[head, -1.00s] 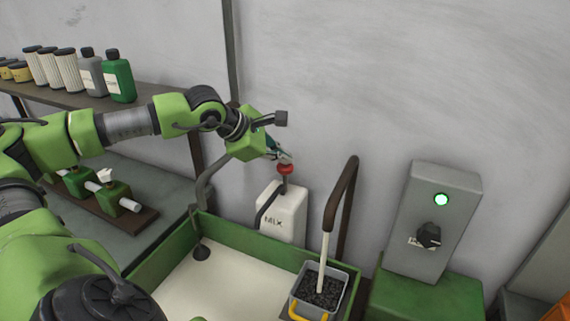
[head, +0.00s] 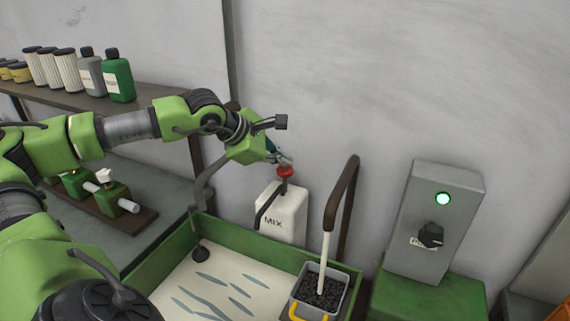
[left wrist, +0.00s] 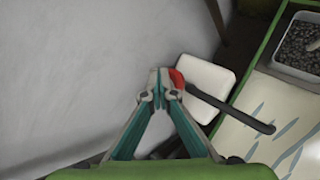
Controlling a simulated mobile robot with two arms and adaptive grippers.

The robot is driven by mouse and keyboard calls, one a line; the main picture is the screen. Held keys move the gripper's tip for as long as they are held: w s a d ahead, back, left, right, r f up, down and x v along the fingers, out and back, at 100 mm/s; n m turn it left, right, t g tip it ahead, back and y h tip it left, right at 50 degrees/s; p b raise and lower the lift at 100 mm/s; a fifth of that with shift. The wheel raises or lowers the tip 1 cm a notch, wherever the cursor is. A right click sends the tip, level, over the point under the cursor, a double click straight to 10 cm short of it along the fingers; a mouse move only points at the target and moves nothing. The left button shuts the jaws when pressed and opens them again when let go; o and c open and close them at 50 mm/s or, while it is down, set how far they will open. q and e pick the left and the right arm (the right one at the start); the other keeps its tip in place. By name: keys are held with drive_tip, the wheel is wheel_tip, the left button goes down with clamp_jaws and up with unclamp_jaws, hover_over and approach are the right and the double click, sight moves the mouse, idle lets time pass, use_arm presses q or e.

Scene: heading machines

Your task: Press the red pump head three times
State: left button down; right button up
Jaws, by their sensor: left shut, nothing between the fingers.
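The red pump head (head: 286,172) sits on top of a white bottle (head: 284,212) marked MIX, with a dark bent spout reaching over a shallow tray. My left gripper (head: 284,159) is shut and empty, its tips right at the top of the pump head. In the left wrist view the shut fingertips (left wrist: 161,84) lie beside the red pump head (left wrist: 177,78), partly covering it; whether they touch cannot be told for sure. The bottle top (left wrist: 205,78) also shows there. My right gripper is not in view.
The green-rimmed tray (head: 165,262) has a pale floor with several grey-blue streaks. A container of dark pellets (head: 320,288) with a handle sits at its right corner. A grey switch box (head: 434,215) with a lit green lamp stands right. Bottles (head: 119,80) line a shelf at left.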

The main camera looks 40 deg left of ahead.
use_arm(q)
drive_tip(key=shift+s+f, duration=0.1)
drive_tip(key=shift+f, duration=0.25)
drive_tip(key=shift+r, duration=0.15)
drive_tip(key=shift+a+r+p, duration=0.1)
drive_tip(key=shift+r+p, duration=0.45)
drive_tip(key=shift+r, duration=1)
drive_tip(key=shift+r, duration=0.1)
wheel_tip(320, 180, up, 5)
drive_tip(key=p, duration=0.3)
idle(1.4)
